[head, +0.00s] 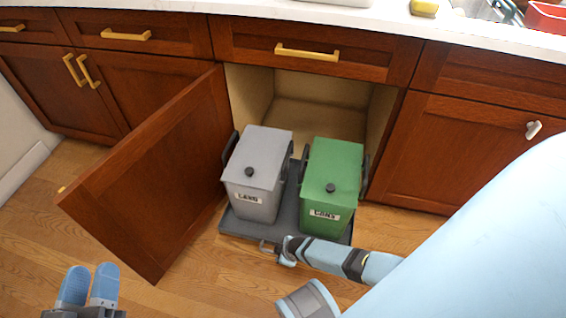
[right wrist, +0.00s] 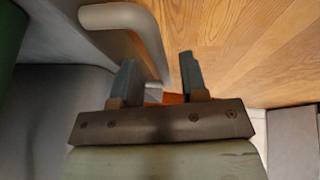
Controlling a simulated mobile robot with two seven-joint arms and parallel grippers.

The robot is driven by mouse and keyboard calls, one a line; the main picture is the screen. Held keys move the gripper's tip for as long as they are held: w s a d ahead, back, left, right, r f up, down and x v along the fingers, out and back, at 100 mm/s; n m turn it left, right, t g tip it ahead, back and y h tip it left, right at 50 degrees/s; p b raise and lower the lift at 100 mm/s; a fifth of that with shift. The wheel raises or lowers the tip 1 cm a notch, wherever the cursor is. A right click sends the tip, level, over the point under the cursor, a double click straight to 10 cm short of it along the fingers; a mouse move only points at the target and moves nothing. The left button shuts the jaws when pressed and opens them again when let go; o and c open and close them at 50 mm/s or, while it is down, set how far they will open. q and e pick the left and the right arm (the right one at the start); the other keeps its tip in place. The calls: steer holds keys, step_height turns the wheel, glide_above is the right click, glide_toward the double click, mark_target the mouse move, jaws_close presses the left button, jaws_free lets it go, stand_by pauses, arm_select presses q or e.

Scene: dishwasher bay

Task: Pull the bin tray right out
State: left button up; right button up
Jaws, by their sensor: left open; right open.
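The dark grey bin tray (head: 240,226) is outside the cabinet on the floor side, carrying a grey bin (head: 262,170) and a green bin (head: 333,180). A grey bar handle (head: 266,246) sticks out from its front edge and shows large in the right wrist view (right wrist: 150,32). My right gripper (head: 281,249) is at this handle. In the right wrist view its fingers (right wrist: 160,80) are apart, and part of the handle appears between them; I cannot tell whether they touch it. My left gripper (head: 88,285) is open and empty, low at the left above the floor.
The cabinet door (head: 155,180) stands open to the left of the tray. The cabinet interior (head: 318,112) behind the bins looks empty. My right arm covers the floor at the lower right. Wooden floor (head: 190,275) is clear in front and to the left.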

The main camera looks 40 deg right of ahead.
arm_select(q)
steer(key=shift+s+a+f+n+g+y+p, duration=0.2)
steer(key=shift+a+f+g+y+p, duration=0.6)
steer(key=shift+p, duration=1.15)
steer(key=shift+s+a+f+n+g+y+p, duration=0.1)
steer(key=shift+s+a+f+g+y+p, duration=0.25)
steer(key=shift+a+f+y+p, duration=1)
arm_select(e)
steer(key=p+v, duration=0.1)
steer(key=v, duration=1.2)
steer(key=shift+r, duration=0.35)
arm_select(q)
steer(key=shift+w+d+h, duration=0.15)
steer(key=shift+d+h, duration=0.2)
steer(key=shift+d, duration=0.05)
arm_select(e)
steer(key=shift+s, duration=0.1)
